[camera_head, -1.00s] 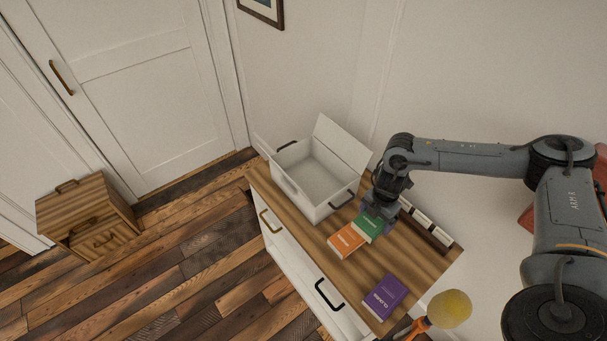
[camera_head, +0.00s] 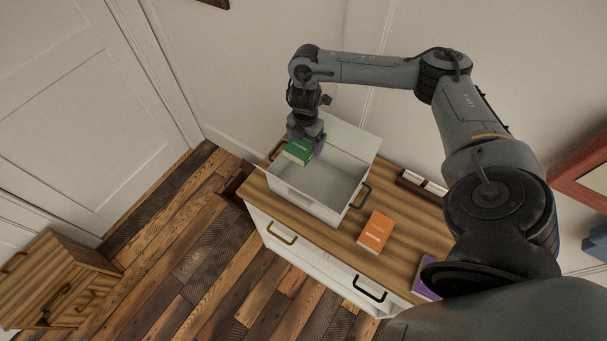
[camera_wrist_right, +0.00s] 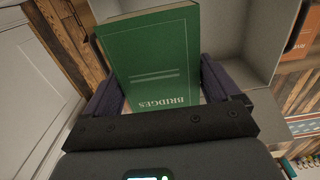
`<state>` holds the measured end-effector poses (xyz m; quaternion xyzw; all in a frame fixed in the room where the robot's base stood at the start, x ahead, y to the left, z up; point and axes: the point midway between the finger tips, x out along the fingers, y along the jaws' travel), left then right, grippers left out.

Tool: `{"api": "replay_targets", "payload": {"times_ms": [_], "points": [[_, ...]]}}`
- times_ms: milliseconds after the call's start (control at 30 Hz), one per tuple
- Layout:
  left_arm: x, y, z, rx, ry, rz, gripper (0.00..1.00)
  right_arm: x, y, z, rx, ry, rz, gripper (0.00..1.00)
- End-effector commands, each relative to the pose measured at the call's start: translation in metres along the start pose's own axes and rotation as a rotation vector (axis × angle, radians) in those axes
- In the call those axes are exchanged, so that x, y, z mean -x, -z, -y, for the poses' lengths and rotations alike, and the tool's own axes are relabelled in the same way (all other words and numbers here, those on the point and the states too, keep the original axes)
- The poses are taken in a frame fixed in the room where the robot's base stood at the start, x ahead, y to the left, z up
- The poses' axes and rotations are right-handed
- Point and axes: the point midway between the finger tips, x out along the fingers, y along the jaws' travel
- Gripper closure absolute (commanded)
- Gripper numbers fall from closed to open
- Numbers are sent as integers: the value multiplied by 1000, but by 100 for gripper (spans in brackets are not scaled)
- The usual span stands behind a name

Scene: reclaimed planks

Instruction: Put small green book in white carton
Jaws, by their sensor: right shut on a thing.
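The small green book (camera_head: 298,151) is held by my right gripper (camera_head: 304,140) over the far-left end of the white carton (camera_head: 335,190). In the right wrist view the green book (camera_wrist_right: 155,62) shows its front cover, lettered "BRIDGES", between the two fingers of my right gripper (camera_wrist_right: 158,100), which is shut on it. The carton stands open on the cabinet top with a flap raised at its back. Part of its wall also shows in the wrist view (camera_wrist_right: 262,118). How far the book is above the carton's floor is hard to tell. My left gripper is not in view.
An orange book (camera_head: 375,232) lies on the wooden cabinet top (camera_head: 335,228), right of the carton. A purple book (camera_head: 424,291) is partly hidden behind my right arm. A dark holder with white items (camera_head: 421,184) stands at the back. A wooden box (camera_head: 62,275) is on the floor at left.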

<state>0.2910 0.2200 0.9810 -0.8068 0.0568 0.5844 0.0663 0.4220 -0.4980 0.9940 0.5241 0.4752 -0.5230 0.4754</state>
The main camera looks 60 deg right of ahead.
Motion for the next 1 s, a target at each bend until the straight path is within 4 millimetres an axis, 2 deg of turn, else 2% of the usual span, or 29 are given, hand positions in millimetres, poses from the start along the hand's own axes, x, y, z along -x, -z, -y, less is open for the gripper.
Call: {"api": "replay_targets", "payload": {"times_ms": [67, 167, 267, 500, 700, 1000], "points": [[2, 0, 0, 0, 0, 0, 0, 2, 5, -4, 2, 0, -1, 47], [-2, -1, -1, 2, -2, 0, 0, -5, 11, -7, 8, 1, 0, 47], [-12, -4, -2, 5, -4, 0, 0, -24, 12, -6, 11, 4, 0, 47], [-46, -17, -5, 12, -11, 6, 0, -82, 12, -6, 8, 3, -1, 47], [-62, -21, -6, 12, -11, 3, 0, -116, 12, -7, 10, 1, -1, 47], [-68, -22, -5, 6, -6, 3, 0, -131, 11, -8, 11, -1, 1, 47]]}}
